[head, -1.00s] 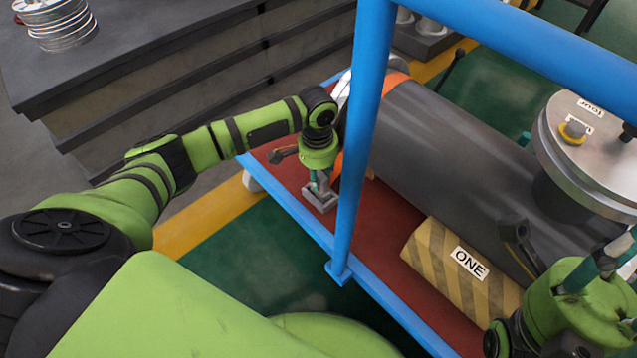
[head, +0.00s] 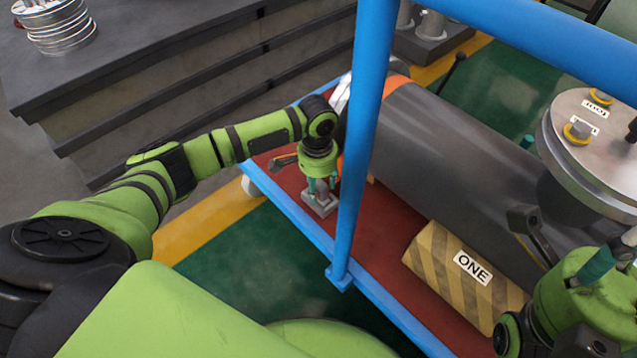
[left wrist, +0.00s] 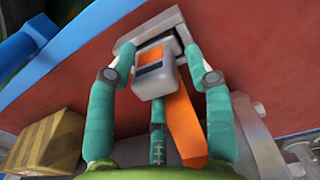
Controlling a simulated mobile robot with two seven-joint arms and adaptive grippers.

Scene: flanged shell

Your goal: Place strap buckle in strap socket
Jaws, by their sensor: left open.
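The strap buckle (left wrist: 153,80) is a grey block with an orange and dark face in the left wrist view. Its orange strap (left wrist: 185,115) runs down from it. Its far end meets the grey strap socket (left wrist: 150,28), overlapping its dark opening; how deep it sits is hidden. The socket also shows in the head view (head: 320,205), on the red deck. My left gripper (head: 321,186) is right above it, its teal fingers (left wrist: 160,78) open on both sides of the buckle. My right gripper (head: 612,262) is at the right edge, partly cut off; its opening is unclear.
A blue post (head: 362,150) stands close to the right of my left gripper. Behind it lies a large grey cylinder (head: 440,145) with a flanged lid (head: 600,150). A striped block labelled ONE (head: 440,262) supports it. The red deck (head: 385,235) has a blue edge.

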